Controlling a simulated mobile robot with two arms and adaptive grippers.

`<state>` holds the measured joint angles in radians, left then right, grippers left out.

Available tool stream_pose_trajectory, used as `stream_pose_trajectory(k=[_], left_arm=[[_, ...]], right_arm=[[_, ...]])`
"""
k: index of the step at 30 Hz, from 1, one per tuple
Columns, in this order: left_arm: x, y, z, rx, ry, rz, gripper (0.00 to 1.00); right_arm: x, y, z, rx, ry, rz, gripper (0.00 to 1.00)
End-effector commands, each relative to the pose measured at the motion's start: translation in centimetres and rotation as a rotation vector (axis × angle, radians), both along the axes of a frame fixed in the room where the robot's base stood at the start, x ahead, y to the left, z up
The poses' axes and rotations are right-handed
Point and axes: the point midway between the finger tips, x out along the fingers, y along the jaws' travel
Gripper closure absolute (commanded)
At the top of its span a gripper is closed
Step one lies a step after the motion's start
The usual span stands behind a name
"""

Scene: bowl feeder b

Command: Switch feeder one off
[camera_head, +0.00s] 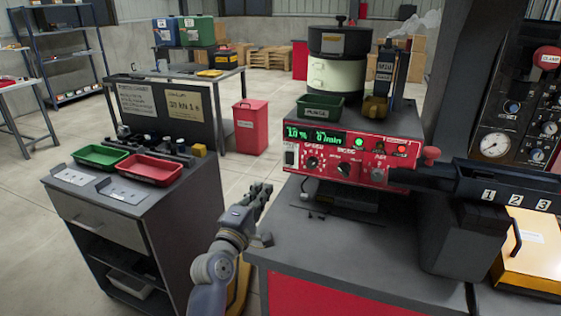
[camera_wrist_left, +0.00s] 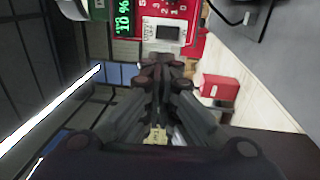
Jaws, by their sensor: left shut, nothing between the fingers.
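Feeder one's red control panel (camera_head: 330,170) stands on the front bench. Its green display (camera_head: 313,136) reads about 10 % and 0/min, and a green lamp (camera_head: 359,142) is lit. A dark rocker switch (camera_head: 289,157) sits at the panel's left end. In the left wrist view the switch (camera_wrist_left: 168,33) shows dark beside a pale label; which way it is pressed cannot be told. My left gripper (camera_head: 265,188) is shut and empty, below and left of the panel, apart from it. Its closed fingers (camera_wrist_left: 162,66) point toward the switch in the wrist view. My right gripper is not in view.
The bowl feeder (camera_head: 337,75) stands behind the panel. A dark chute marked 1 2 3 (camera_head: 505,182) and a yellow box (camera_head: 532,255) are at right. A side cabinet (camera_head: 130,225) with green and red trays stands left. Floor shows between cabinet and bench.

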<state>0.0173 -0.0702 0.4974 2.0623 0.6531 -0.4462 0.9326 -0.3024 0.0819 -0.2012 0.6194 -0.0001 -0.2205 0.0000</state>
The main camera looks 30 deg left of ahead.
Motion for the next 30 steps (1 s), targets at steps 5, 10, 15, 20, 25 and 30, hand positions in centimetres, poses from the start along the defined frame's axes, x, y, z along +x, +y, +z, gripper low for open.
stream_pose_trajectory(k=[5, 10, 15, 20, 25, 30], left_arm=[[0.1, 0.0, 0.0, 0.002, 0.001, -0.002, 1.00], [1.2, 0.2, 0.3, 0.003, 0.001, -0.003, 1.00], [4.1, 0.9, 0.6, 0.003, 0.002, -0.003, 1.00], [7.2, 1.6, 1.1, 0.004, 0.001, -0.002, 1.00], [10.1, 2.4, 1.4, 0.005, 0.002, -0.001, 1.00], [12.2, 2.8, 1.5, 0.005, 0.003, -0.002, 1.00]], right_arm=[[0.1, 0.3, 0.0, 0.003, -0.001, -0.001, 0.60], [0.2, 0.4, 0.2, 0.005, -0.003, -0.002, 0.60], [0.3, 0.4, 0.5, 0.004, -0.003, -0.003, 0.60], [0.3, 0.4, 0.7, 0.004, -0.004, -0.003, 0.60], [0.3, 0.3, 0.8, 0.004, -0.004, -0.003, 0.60], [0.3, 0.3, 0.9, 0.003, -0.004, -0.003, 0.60]])
